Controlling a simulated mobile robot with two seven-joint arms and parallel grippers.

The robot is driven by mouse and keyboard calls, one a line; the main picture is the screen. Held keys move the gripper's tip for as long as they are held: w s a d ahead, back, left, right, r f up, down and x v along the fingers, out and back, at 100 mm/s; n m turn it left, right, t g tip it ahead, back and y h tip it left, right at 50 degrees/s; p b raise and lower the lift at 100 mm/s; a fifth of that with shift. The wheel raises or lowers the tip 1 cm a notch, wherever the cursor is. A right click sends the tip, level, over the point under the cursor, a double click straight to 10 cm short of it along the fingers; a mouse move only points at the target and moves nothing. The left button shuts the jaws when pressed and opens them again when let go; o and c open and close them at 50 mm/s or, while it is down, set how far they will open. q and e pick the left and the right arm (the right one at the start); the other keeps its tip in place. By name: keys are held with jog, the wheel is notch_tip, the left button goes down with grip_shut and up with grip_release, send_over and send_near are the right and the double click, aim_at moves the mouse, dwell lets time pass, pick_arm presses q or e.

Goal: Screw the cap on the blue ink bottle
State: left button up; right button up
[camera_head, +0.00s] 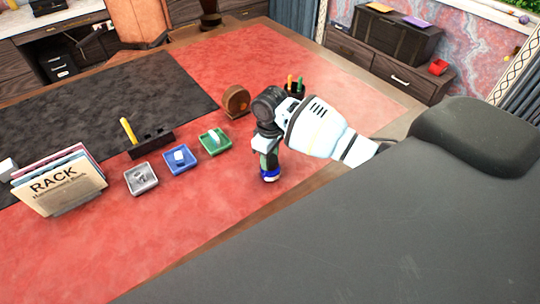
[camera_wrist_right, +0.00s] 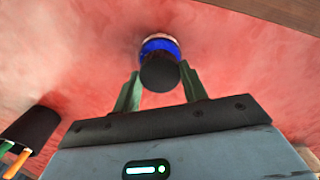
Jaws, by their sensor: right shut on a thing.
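The blue ink bottle (camera_head: 270,176) stands upright on the red leather desk top, under my right gripper (camera_head: 269,163). In the right wrist view the blue bottle (camera_wrist_right: 159,44) shows behind a round black cap (camera_wrist_right: 159,74). My right gripper (camera_wrist_right: 160,92) points down, with its two greenish fingers on either side of the cap, shut on it. The cap lines up with the bottle's top; whether it touches the neck or sits just above it I cannot tell. My left gripper is not in view.
Left of the bottle are a green tray (camera_head: 214,142), a blue tray (camera_head: 180,159) and a grey tray (camera_head: 140,179) with small items. A round brown object (camera_head: 236,101) and a dark pen cup (camera_head: 295,88) stand behind. A file rack (camera_head: 62,187) stands at the left.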

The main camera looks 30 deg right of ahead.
jog(key=shift+m, duration=0.8)
jog(key=shift+f, duration=0.1)
jog(key=m, duration=0.4)
jog(key=m, duration=0.3)
jog(key=shift+m, duration=0.3)
jog(key=shift+m, duration=0.4)
